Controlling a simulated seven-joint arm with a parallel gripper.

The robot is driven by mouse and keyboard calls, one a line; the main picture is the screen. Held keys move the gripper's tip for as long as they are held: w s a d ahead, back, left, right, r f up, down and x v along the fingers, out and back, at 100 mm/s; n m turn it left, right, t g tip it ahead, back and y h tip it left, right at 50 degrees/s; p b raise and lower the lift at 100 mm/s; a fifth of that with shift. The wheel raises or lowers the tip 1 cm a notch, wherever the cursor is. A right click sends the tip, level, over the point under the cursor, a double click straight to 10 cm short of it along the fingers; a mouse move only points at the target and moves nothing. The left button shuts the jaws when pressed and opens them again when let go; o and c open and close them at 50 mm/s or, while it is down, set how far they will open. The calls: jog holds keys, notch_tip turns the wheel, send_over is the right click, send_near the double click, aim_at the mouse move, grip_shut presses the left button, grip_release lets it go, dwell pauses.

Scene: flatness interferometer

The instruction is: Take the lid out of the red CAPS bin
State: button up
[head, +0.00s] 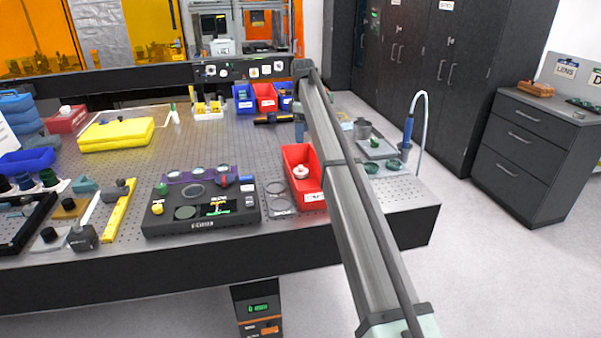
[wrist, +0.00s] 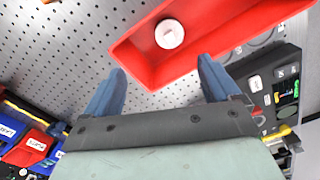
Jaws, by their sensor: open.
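The red bin (head: 310,202) stands near the front right of the perforated table, with a white label on its front. A round white lid (head: 300,172) is inside it. In the wrist view, the red bin (wrist: 240,37) lies ahead of my gripper and the lid (wrist: 169,34) sits on its floor. My gripper (wrist: 161,66) is open, with its two blue fingers apart and nothing between them. The fingertips are short of the lid, by the bin's near wall in the picture. In the head view my arm hides the bin's right side and most of the gripper.
A black console (head: 202,212) stands left of the bin, with thin rings (head: 276,187) between them. Small blue and red bins (head: 265,97) stand behind. A metal cup (head: 362,129) and green dishes (head: 382,167) are right of my arm. Bare table lies behind the console.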

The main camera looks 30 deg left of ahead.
aim_at(300, 166)
jog(key=f+n, duration=0.1)
jog(key=f, duration=0.3)
jog(key=s+f+n, duration=0.1)
jog(key=f, duration=0.4)
jog(key=f+n, duration=0.2)
jog(key=f, duration=0.3)
jog(key=shift+s+d+f, duration=0.1)
jog(key=shift+s, duration=0.3)
jog(key=shift+c, duration=0.2)
jog(key=c, duration=1.1)
